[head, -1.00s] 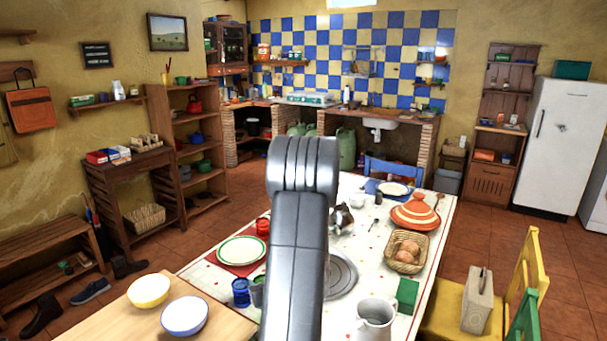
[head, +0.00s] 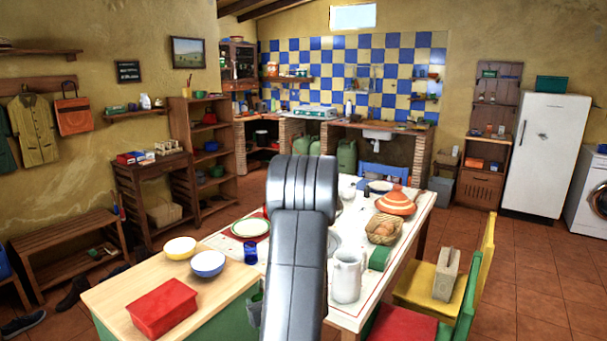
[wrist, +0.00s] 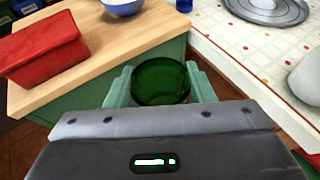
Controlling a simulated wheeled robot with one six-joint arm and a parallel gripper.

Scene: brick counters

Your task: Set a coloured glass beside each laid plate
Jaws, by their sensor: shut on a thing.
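My gripper (wrist: 160,76) is shut on a dark green glass (wrist: 160,88), upright between its pale green fingers in the wrist view. In the head view my arm hides most of the gripper; a bit of the green glass (head: 253,309) shows left of the arm. A blue glass (head: 250,252) stands on the table near a white plate with a green rim (head: 250,229), which lies on a red mat. Another white plate (head: 381,186) lies at the table's far end, near a blue chair. My arm hides part of the tabletop.
A wooden-topped counter (head: 133,291) at left holds a red box (head: 164,308) and two bowls. A grey round platter (wrist: 268,9) lies there. Yellow and green chairs line its right side.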

